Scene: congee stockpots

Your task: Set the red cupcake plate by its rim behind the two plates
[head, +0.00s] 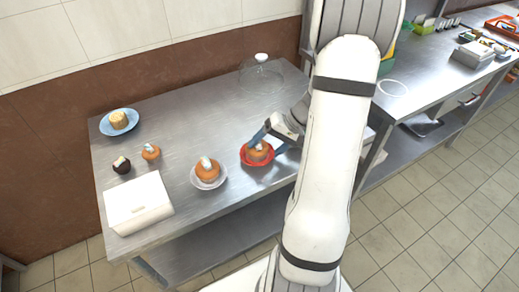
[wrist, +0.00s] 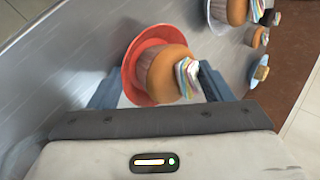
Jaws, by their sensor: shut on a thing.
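The red plate (head: 260,163) bears an orange cupcake (head: 257,152) with pale topping, right of the middle of the steel table. My gripper (head: 267,143) comes in from the right and is shut on the plate. In the wrist view the red plate (wrist: 131,68) and its cupcake (wrist: 165,72) lie between the blue fingers; the exact rim contact is hidden. I cannot tell whether the plate touches the table. A white plate (head: 209,185) with a similar cupcake stands to its left. A blue plate (head: 105,127) with a pale cake stands at the far left back.
A dark cupcake (head: 121,165) and an orange cupcake (head: 151,152) stand loose on the left. A white box (head: 137,206) is at the front left corner. A clear dome (head: 261,75) stands at the back right. The table's back middle is clear.

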